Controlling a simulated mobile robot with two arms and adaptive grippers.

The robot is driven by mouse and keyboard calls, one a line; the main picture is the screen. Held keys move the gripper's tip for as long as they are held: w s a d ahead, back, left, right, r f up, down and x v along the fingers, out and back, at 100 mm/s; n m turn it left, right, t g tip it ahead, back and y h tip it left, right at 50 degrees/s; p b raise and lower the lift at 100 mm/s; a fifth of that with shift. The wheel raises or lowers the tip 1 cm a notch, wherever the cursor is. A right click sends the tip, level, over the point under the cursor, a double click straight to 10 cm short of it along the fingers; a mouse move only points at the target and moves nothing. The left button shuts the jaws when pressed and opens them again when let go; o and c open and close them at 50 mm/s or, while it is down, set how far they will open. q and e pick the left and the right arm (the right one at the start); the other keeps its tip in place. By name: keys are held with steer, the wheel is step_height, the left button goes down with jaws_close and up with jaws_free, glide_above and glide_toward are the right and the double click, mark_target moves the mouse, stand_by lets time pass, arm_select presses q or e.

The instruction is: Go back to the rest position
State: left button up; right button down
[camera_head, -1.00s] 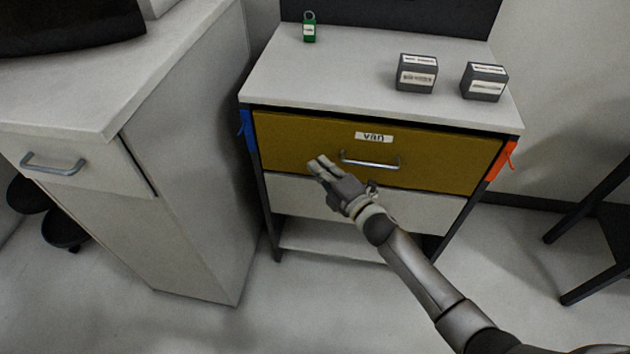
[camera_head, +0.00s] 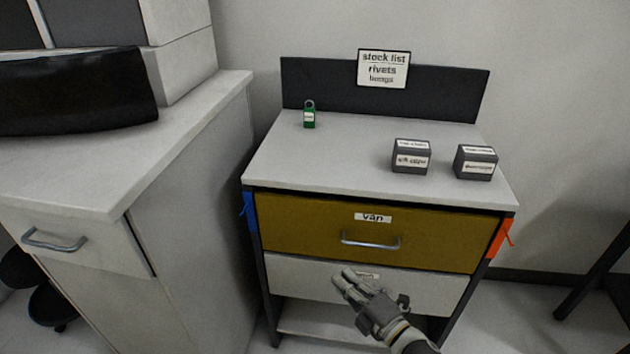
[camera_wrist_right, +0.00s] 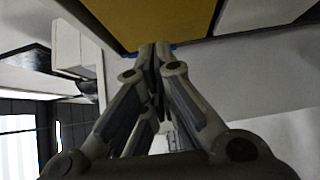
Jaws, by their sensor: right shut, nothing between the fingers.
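My right gripper (camera_head: 350,280) is shut and empty. In the head view it is in front of the lower white drawer (camera_head: 310,281), below the metal handle (camera_head: 371,243) of the mustard drawer labelled "van" (camera_head: 300,228). That drawer looks closed. In the right wrist view the gripper's fingers (camera_wrist_right: 156,48) meet at their tips, with the mustard drawer front (camera_wrist_right: 150,18) beyond them. My left gripper is not in view.
On the cabinet top (camera_head: 330,160) stand a green padlock (camera_head: 309,117) and two dark boxes, one (camera_head: 411,157) left of the other (camera_head: 475,163). A stock list sign (camera_head: 383,69) is on the back panel. A white counter (camera_head: 100,195) stands at left, a dark stool (camera_head: 600,265) at right.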

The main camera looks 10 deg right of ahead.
steer(key=s+d+f+m+g+h+p, duration=0.1)
steer(key=s+d+f+m+g+h, duration=0.2)
steer(key=f, duration=0.6)
steer(key=s+d+f+m+g+h, duration=0.1)
steer(key=s+d+f+m+h, duration=0.15)
steer(key=s+f+m, duration=0.45)
steer(key=s+d+f+m+g+h+p, duration=0.15)
steer(key=d+f, duration=0.25)
steer(key=f, duration=0.8)
steer(key=s+f+m+g, duration=0.3)
steer(key=s+f, duration=0.2)
steer(key=s, duration=0.6)
steer(key=s+f+m+g+h+p, duration=0.1)
steer(key=s+f+m+g, duration=0.2)
steer(key=s, duration=0.9)
steer(key=s+d+f+m+g, duration=0.1)
steer(key=s+f+m+g, duration=0.2)
steer(key=s+f, duration=0.4)
steer(key=s+m, duration=0.1)
steer(key=s, duration=0.3)
steer(key=shift+s+h, duration=0.35)
steer(key=shift+h, duration=0.05)
